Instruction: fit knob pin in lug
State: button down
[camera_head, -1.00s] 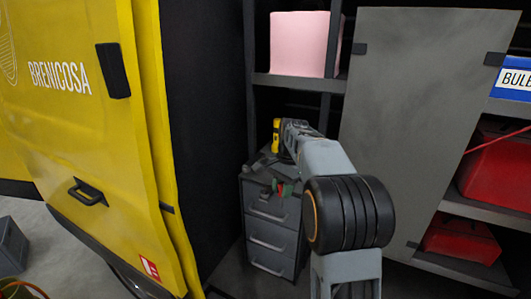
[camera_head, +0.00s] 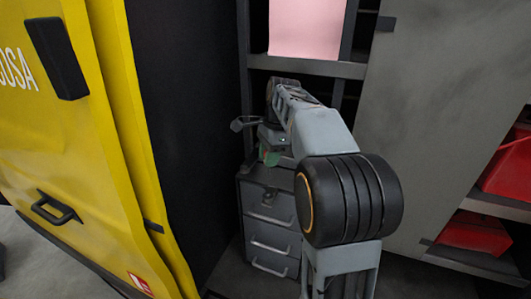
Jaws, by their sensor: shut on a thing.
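My arm reaches away from the camera to the grey drawer cabinet (camera_head: 265,225). My gripper (camera_head: 264,145) is at its far end, above the front of the cabinet top, small and partly covered by my own arm. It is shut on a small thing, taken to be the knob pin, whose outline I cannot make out. Dark parts and a green patch show around the gripper. A small dark fitting (camera_head: 268,194) shows at the cabinet's upper front, below the gripper and apart from it. I cannot tell whether it is the lug.
A yellow van door (camera_head: 85,190) with a black handle stands at left, beside a dark panel. A shelf (camera_head: 305,66) with a pink box (camera_head: 305,27) is behind the arm. A grey panel (camera_head: 440,110) and red cases (camera_head: 475,234) are at right. Floor shows beside the cabinet.

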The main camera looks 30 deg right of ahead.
aim_at(269, 171)
jog(key=shift+f+b, duration=2.6)
jog(key=shift+f, duration=0.2)
jog(key=shift+p, duration=0.75)
jog(key=shift+f+b, duration=2.25)
jog(key=shift+f, duration=1.25)
jog(key=c, duration=0.8)
grip_release()
